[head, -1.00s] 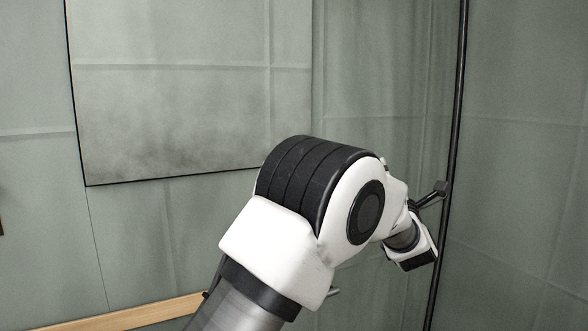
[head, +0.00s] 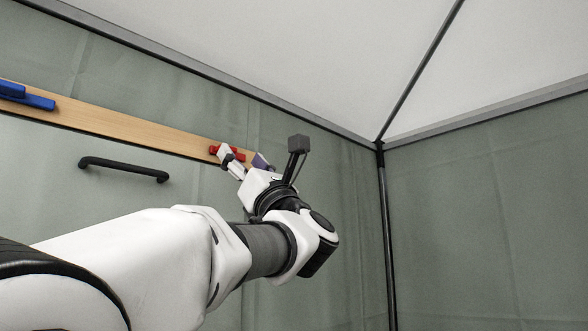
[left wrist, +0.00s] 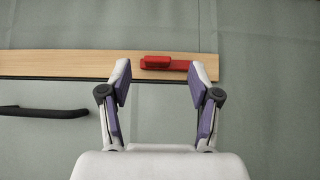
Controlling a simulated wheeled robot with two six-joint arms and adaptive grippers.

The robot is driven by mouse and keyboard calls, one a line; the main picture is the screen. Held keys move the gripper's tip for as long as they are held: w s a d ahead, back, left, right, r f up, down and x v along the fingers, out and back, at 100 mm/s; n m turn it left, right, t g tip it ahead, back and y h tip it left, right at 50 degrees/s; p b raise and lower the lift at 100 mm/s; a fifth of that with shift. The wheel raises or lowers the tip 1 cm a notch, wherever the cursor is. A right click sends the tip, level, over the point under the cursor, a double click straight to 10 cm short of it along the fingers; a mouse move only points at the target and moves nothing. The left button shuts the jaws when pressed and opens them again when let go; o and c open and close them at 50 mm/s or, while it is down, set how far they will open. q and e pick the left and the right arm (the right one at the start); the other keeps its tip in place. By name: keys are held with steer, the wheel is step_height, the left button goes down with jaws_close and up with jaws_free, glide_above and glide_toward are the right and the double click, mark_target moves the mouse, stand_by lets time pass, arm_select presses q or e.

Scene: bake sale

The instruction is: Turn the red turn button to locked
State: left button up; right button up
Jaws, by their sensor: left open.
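The red turn button (left wrist: 165,63) is on a wooden rail (left wrist: 60,64) on the wall. In the left wrist view its long bar lies level along the rail, with a raised block at its left part. In the head view the red turn button (head: 228,152) is partly hidden by a finger. My left gripper (left wrist: 157,75) is open, its fingertips at either side of the red button in the picture. In the head view my left gripper (head: 244,162) reaches up to the rail's right end. I cannot tell the gap to the button. My right gripper is not in view.
A black handle (head: 124,169) sits on the panel below the rail, left of my gripper. A blue turn button (head: 27,96) is on the rail farther left. A dark corner pole (head: 387,230) stands to the right.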

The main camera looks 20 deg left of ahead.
arm_select(q)
steer(key=a, duration=0.1)
steer(key=w+a+r+p, duration=0.1)
steer(key=a, duration=0.1)
steer(key=a+r+p, duration=0.1)
steer(key=a, duration=0.1)
steer(key=shift+w+r, duration=0.15)
steer(key=shift+w, duration=0.05)
steer(key=shift+d+r, duration=0.1)
steer(key=shift+d, duration=0.45)
steer(key=shift+c, duration=0.3)
steer(key=shift+s+d, duration=0.1)
steer(key=shift+d, duration=0.2)
steer(key=c, duration=0.5)
steer(key=shift+r, duration=0.1)
steer(key=c, duration=0.6)
steer(key=shift+s+a, duration=0.1)
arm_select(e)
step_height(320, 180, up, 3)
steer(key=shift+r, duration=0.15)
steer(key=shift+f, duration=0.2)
